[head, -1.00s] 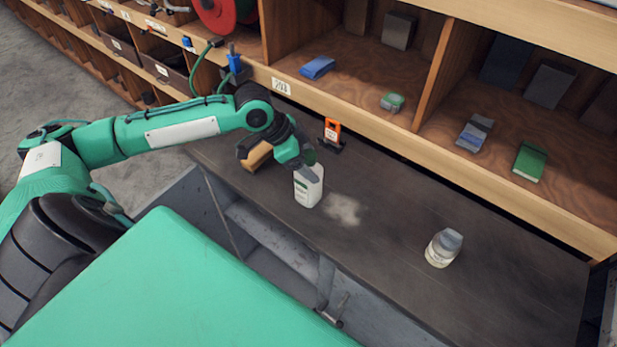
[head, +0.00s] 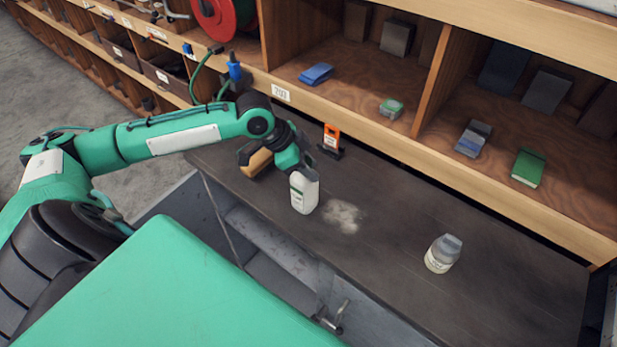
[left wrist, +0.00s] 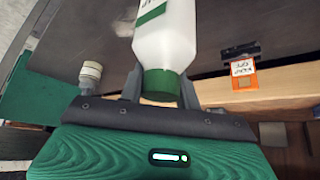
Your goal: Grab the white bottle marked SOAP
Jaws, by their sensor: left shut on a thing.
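A white bottle (head: 304,193) with a green-edged label stands on the dark bench top. My left gripper (head: 304,171) is shut on its upper part from above. In the left wrist view the white bottle (left wrist: 166,38) shows its green cap, with the fingers (left wrist: 160,88) on either side. Its label is partly cut off there, and I cannot read the wording. My right gripper is not in view.
A grey-topped whitish jar (head: 442,254) stands to the right on the bench. A pale stain (head: 343,216) marks otherwise clear bench beside the bottle.

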